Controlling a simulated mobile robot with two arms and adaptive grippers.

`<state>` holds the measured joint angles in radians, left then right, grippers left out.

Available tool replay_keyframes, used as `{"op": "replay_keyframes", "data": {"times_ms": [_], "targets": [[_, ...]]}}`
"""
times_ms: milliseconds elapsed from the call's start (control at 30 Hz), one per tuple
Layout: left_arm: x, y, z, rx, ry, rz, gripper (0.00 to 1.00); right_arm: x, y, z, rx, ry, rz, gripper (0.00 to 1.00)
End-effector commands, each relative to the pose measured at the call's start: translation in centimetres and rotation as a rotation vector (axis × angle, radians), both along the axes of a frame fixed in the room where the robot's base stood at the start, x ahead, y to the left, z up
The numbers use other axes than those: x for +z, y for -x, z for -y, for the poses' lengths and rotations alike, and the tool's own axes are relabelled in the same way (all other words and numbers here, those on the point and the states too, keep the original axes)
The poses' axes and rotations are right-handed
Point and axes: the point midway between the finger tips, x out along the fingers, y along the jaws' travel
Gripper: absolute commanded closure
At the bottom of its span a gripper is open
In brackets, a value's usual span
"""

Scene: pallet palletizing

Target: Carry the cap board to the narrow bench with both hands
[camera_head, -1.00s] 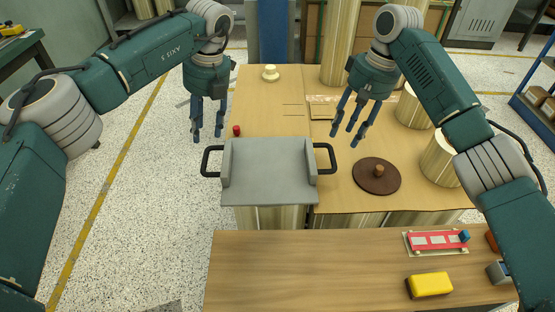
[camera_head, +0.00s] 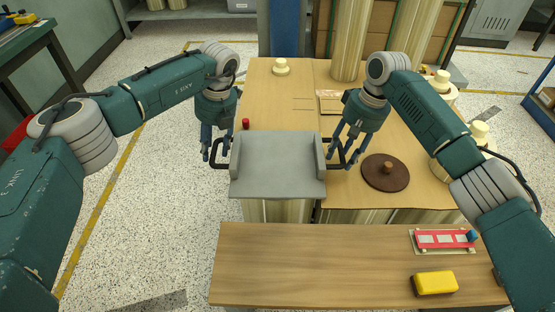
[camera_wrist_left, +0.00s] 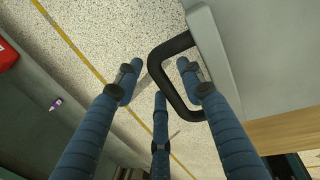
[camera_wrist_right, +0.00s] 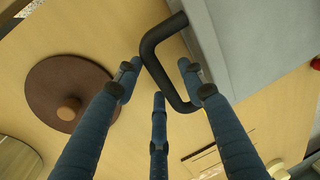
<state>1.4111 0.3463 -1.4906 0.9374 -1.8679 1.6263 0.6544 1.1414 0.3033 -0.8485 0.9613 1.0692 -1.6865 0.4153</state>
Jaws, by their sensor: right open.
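The grey cap board (camera_head: 278,165) lies level across the near edge of the wooden table, with a black handle on each side. My left gripper (camera_head: 212,150) is at its left handle. In the left wrist view the left handle (camera_wrist_left: 169,49) passes between spread fingers, which have not closed on it. My right gripper (camera_head: 345,156) is at the other end. In the right wrist view the right handle (camera_wrist_right: 151,50) likewise lies between its open fingers. The narrow bench (camera_head: 310,265) stands in front, closest to me.
A brown round lid (camera_head: 385,172) lies on the table (camera_head: 275,95) right of the board. A small red object (camera_head: 245,123) is near the board's back left corner. The bench holds a red tray (camera_head: 445,239) and a yellow block (camera_head: 435,283) at its right; its left and middle are bare.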

Motion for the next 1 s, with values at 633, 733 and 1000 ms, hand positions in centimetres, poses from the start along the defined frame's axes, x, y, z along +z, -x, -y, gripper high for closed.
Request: {"op": "replay_keyframes", "data": {"times_ms": [633,733,1000], "targets": [[-0.27,-0.01,-0.07,0.001,0.000,0.000,1.00,-0.29,0.01,-0.04,0.000,0.000,0.000,1.00],[-0.26,-0.02,-0.06,0.001,0.000,0.001,1.00,-0.29,0.02,-0.04,0.000,0.000,-0.001,1.00],[0.05,-0.07,-0.01,0.001,0.001,0.002,1.00,0.05,-0.03,-0.09,0.001,-0.001,0.001,1.00]]}}
